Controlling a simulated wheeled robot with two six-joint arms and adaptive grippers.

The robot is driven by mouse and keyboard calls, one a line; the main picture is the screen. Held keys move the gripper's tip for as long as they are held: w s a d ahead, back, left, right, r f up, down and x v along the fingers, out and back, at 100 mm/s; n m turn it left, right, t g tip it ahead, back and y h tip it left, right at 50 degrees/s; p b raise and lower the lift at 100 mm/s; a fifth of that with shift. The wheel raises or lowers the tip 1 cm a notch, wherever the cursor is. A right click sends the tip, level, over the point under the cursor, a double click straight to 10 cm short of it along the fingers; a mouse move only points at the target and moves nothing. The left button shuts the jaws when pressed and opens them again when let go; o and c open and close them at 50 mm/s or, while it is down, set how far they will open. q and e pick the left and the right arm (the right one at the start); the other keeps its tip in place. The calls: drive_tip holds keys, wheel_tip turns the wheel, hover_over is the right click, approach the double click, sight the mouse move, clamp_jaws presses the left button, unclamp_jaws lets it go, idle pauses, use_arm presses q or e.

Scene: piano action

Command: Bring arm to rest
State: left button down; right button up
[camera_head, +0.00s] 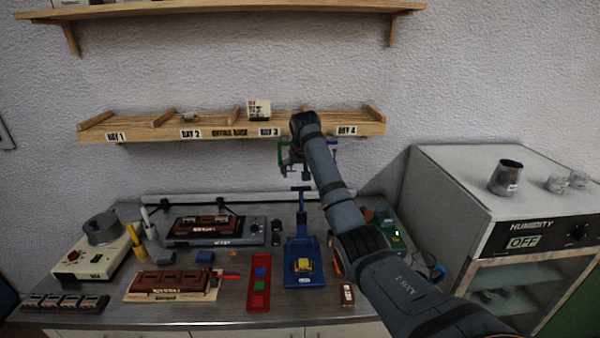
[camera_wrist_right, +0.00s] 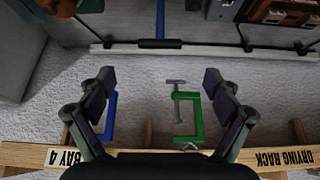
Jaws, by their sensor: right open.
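My right arm (camera_head: 345,215) reaches up from the lower right, across the bench, to the wall rack. My right gripper (camera_head: 304,170) is in front of the drying rack (camera_head: 225,125), below its Bay 3 and Bay 4 labels. In the right wrist view the gripper (camera_wrist_right: 158,82) is open, with nothing held between its fingers. A green clamp (camera_wrist_right: 198,115) and a blue clamp (camera_wrist_right: 110,118) show behind the fingers, by the rack edge. In the head view the clamps are partly hidden by the gripper. My left arm is not in view.
A blue press (camera_head: 304,260) with a yellow piece stands below the gripper. A red tray (camera_head: 259,290), a wooden board (camera_head: 172,287) and a beige device (camera_head: 92,255) crowd the bench. A humidity cabinet (camera_head: 450,180) stands at the right.

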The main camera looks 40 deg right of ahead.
drive_tip(key=s+a+f+n, duration=0.3)
drive_tip(key=s+a+f, duration=0.45)
drive_tip(key=f, duration=0.45)
drive_tip(key=s+a+f+n, duration=0.2)
drive_tip(key=s+a+f, duration=0.5)
drive_tip(key=s+f, duration=0.3)
drive_tip(key=s+a+f+n+g+y, duration=0.1)
drive_tip(key=s+a+f, duration=0.15)
drive_tip(key=s, duration=0.75)
drive_tip(key=s+a+f+n+y, duration=0.1)
drive_tip(key=s+a, duration=0.3)
drive_tip(key=s, duration=0.6)
wheel_tip(320, 180, down, 27)
drive_tip(key=s+d+g+b, duration=0.2)
drive_tip(key=s+d+f, duration=0.1)
drive_tip(key=s+f, duration=1.7)
drive_tip(key=s, duration=0.1)
drive_tip(key=shift+d+g+b, duration=0.2)
drive_tip(key=shift+g+b, duration=0.15)
drive_tip(key=shift+g, duration=0.05)
